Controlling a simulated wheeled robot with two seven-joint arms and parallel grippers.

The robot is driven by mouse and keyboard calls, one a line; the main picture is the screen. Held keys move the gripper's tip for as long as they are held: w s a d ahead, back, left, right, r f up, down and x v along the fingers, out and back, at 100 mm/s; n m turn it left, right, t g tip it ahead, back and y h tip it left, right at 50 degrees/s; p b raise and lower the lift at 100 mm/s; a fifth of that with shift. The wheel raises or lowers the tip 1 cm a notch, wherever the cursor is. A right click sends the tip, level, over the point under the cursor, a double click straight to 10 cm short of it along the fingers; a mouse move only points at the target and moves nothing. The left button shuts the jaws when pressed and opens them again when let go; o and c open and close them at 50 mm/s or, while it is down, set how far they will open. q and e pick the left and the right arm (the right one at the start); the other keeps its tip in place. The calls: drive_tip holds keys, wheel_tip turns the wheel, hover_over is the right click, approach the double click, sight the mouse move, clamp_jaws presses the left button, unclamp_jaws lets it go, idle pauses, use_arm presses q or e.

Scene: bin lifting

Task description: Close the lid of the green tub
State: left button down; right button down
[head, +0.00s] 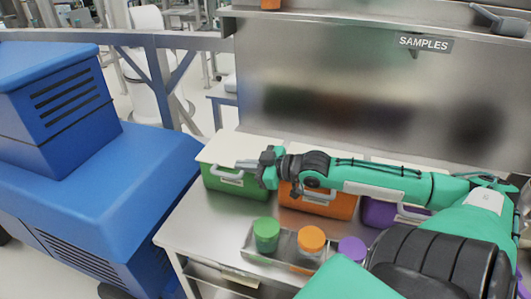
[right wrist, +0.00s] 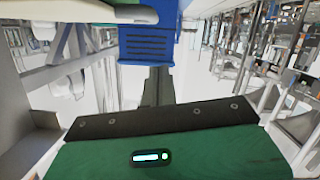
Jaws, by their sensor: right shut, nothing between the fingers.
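The green tub (head: 222,184) stands at the left end of the steel bench, with a grey handle on its front. Its off-white lid (head: 228,147) lies flat or nearly flat over the top; I cannot tell if it is fully seated. My right gripper (head: 243,163) reaches in from the right over the tub's front right part, close to the lid, and hides part of it. Its fingers are shut and empty. In the right wrist view, the fingers (right wrist: 157,92) show as one dark bar. My left gripper is not in view.
An orange tub (head: 328,206) and a purple tub (head: 378,214) stand to the right, partly behind my right arm. In front, a clear tray (head: 284,247) holds green, orange and purple-lidded jars. A blue machine (head: 95,190) stands left of the bench. A steel back panel (head: 340,75) rises behind.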

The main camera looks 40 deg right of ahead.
drive_tip(key=shift+p+v, duration=1.1)
drive_tip(key=shift+v, duration=1.85)
